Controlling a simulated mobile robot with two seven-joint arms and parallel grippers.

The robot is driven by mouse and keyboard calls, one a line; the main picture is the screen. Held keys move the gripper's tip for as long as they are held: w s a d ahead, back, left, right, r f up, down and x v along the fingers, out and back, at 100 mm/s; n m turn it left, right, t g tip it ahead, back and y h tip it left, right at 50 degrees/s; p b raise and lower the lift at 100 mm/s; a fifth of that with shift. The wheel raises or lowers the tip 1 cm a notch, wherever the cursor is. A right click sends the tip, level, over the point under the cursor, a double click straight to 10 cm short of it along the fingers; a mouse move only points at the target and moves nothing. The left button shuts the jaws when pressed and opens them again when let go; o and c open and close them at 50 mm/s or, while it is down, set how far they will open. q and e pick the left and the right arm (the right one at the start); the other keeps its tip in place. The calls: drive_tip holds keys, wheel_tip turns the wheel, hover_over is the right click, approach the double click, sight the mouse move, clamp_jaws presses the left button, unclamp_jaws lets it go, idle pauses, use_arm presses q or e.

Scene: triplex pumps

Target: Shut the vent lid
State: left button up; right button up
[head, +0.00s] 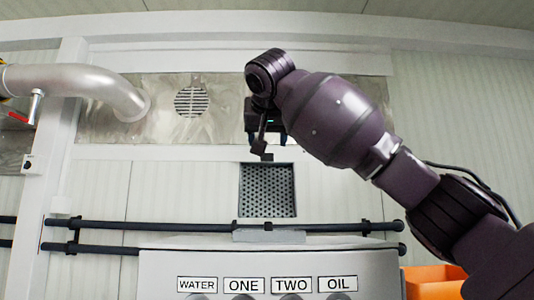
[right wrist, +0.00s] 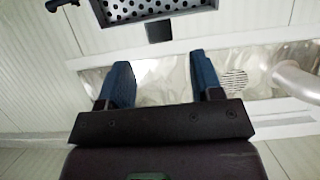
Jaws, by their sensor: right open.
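The vent (head: 267,190) is a rectangular opening in the pale wall with a perforated grey panel inside, uncovered. It also shows at the top of the right wrist view (right wrist: 150,10). A flat grey piece (head: 268,237), seen almost edge-on below the opening, may be the lowered lid; I cannot tell for sure. A small black block (right wrist: 158,32) sits at the vent's upper edge. My right gripper (head: 266,140) is open and empty above the vent, its blue fingers (right wrist: 160,62) apart on either side of the block's line in the wrist view. My left gripper is out of view.
Black rails (head: 150,226) run across the wall below the vent. A grey cabinet (head: 205,262) labelled WATER, ONE, TWO, OIL stands in front. A metal pipe (head: 90,80) is at left, a round grille (head: 191,101) at upper left, an orange bin (head: 432,280) at lower right.

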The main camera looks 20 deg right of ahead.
sight(267, 155)
drive_tip(key=p+x, duration=0.2)
drive_tip(key=x, duration=0.5)
drive_tip(key=shift+w, duration=0.15)
clamp_jaws()
